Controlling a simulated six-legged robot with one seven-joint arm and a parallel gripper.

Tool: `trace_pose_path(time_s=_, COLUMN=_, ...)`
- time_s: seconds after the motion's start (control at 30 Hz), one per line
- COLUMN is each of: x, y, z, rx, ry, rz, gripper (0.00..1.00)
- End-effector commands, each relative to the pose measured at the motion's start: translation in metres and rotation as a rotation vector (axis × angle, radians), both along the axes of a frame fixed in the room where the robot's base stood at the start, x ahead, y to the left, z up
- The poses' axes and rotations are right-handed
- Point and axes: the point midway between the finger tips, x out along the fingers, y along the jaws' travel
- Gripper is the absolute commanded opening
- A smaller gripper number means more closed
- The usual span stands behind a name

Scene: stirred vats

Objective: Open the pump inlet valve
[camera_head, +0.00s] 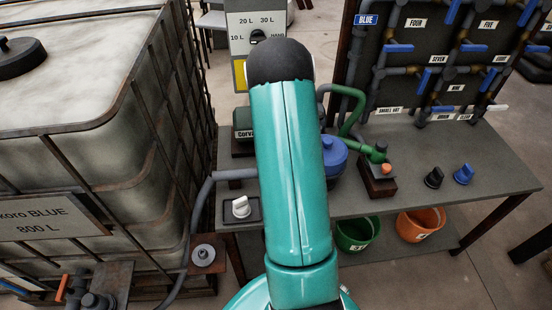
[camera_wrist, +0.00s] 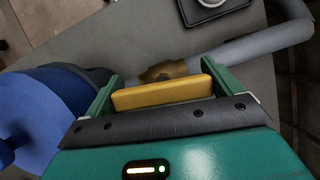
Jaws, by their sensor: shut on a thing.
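The pump inlet valve shows in the wrist view as a brass body (camera_wrist: 168,70) on a grey pipe (camera_wrist: 250,47). Its yellow lever (camera_wrist: 163,94) lies between the green fingers of my gripper (camera_wrist: 161,84), which is shut on it. In this picture the lever lies roughly along the pipe's line. The blue pump (camera_wrist: 42,103) is at the left; it also shows in the head view (camera_head: 334,156), right of my teal arm. In the head view my arm hides the valve, the lever and my gripper.
The large tank (camera_head: 90,110) fills the left side. Green pipes (camera_head: 355,115) and black and blue knobs (camera_head: 463,174) are on the grey bench (camera_head: 420,190). Green (camera_head: 355,236) and orange (camera_head: 420,222) buckets stand beneath.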

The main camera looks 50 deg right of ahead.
Motion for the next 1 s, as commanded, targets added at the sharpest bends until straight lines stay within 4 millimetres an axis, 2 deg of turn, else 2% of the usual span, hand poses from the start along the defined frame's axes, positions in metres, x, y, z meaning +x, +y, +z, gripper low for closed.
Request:
trace_pose_path(time_s=0.3, x=-0.0002, y=-0.0005, z=-0.0003, rx=-0.001, ry=-0.001, rz=0.142, gripper=0.68)
trace_pose_path(time_s=0.87, x=-0.0005, y=-0.0008, z=-0.0002, rx=-0.001, ry=-0.001, rz=0.172, gripper=0.68)
trace_pose_path(time_s=0.9, x=-0.0005, y=-0.0008, z=-0.0002, rx=0.0, ry=0.0, rz=0.172, gripper=0.99)
trace_pose_path(time_s=1.0, x=-0.0005, y=-0.0008, z=-0.0002, rx=0.0, ry=0.0, rz=0.171, gripper=1.0)
